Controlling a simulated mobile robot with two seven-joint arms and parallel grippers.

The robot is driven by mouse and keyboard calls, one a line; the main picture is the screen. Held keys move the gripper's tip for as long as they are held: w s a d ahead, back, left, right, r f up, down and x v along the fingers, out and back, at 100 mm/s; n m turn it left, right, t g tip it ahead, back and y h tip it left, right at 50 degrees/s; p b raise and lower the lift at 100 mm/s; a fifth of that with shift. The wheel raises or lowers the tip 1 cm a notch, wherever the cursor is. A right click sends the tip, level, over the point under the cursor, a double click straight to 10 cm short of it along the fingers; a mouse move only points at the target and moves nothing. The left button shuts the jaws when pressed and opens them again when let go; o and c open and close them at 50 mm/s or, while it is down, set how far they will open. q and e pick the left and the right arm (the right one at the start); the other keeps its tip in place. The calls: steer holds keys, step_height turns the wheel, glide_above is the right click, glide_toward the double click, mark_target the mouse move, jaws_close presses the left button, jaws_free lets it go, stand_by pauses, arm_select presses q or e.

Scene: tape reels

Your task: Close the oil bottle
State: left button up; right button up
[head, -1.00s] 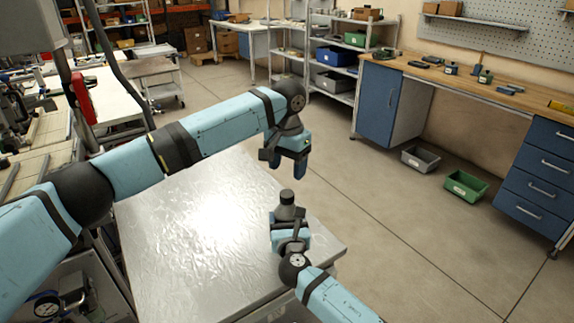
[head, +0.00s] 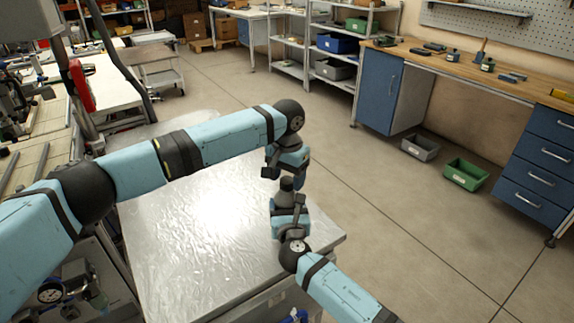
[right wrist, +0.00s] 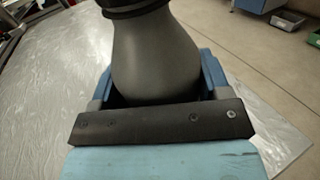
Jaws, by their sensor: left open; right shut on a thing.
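The oil bottle (head: 287,198) is dark grey with a black cap (head: 286,183) on its top. It stands upright at the right part of the metal table. My right gripper (head: 289,217) is shut around the bottle's body. In the right wrist view the grey bottle (right wrist: 153,55) fills the space between the blue fingers, and the lower edge of a black ring shows at its neck. My left gripper (head: 287,172) is open and points down just above the cap. I cannot tell whether its fingers touch the cap.
The shiny metal table (head: 190,235) is bare to the left of the bottle. A wooden workbench (head: 470,75) with small items stands at the far right. A grey bin (head: 420,147) and a green bin (head: 466,174) are on the floor.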

arm_select(q)
steer(key=shift+f, duration=0.3)
steer(key=c, duration=1)
steer(key=o, duration=1.1)
steer(key=shift+r, duration=0.15)
step_height(320, 180, up, 12)
steer(key=shift+f, duration=0.1)
